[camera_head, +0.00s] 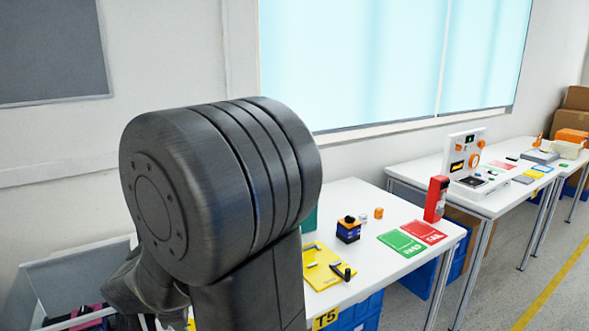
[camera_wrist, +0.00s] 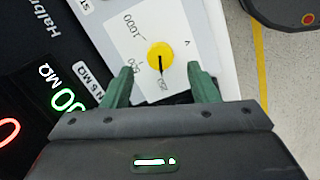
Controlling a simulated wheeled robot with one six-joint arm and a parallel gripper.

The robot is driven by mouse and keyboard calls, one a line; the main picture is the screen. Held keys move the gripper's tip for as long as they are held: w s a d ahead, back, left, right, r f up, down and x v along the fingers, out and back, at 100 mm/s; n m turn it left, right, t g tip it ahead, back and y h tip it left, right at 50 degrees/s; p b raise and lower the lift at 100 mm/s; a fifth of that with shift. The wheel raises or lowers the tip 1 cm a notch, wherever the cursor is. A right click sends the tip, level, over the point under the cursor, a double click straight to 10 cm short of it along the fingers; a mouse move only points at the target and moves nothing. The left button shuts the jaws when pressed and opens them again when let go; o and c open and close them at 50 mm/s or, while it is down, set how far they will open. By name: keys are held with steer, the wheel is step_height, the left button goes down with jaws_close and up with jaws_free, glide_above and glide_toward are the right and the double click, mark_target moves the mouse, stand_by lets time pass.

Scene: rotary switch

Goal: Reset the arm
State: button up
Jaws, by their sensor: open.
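In the wrist view, my gripper (camera_wrist: 160,69) is open, with one green finger on each side of the picture's middle. Between and just beyond the fingertips is a round yellow rotary knob (camera_wrist: 160,54) with a dark pointer line. The knob sits on a white dial plate (camera_wrist: 185,22) marked 1000, 500, 250 and V. Both fingers appear apart from the knob; their depth relative to it is unclear. In the head view, my dark arm fills the left foreground, and neither the knob nor my fingertips can be made out.
Beside the dial, a black panel (camera_wrist: 38,52) shows lit green and red digits. In the head view, a white table (camera_head: 365,197) holds a yellow tray (camera_head: 318,268), green card (camera_head: 399,243), red card (camera_head: 424,231) and red device (camera_head: 436,198). A grey bin (camera_head: 50,285) stands lower left.

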steer(key=p+v, duration=0.1)
steer(key=v, duration=0.8)
steer(key=b+x, duration=0.2)
steer(key=x, duration=1.1)
steer(key=shift+f, duration=0.1)
steer(key=shift+f+m, duration=0.1)
steer(key=shift+m, duration=0.2)
steer(key=m+b, duration=0.1)
steer(key=m, duration=0.3)
steer(key=shift+w+g, duration=0.1)
steer(key=shift+g, duration=0.2)
steer(key=m+b, duration=0.1)
steer(key=m, duration=0.4)
steer(key=shift+m+g, duration=0.3)
steer(key=shift+m, duration=0.1)
steer(key=m+b, duration=0.1)
steer(key=m, duration=0.4)
steer(key=shift+d+m+y, duration=0.1)
steer(key=shift+m+y, duration=0.2)
steer(key=shift+y, duration=0.1)
steer(key=m+b, duration=0.1)
steer(key=m, duration=0.3)
steer(key=shift+y, duration=0.3)
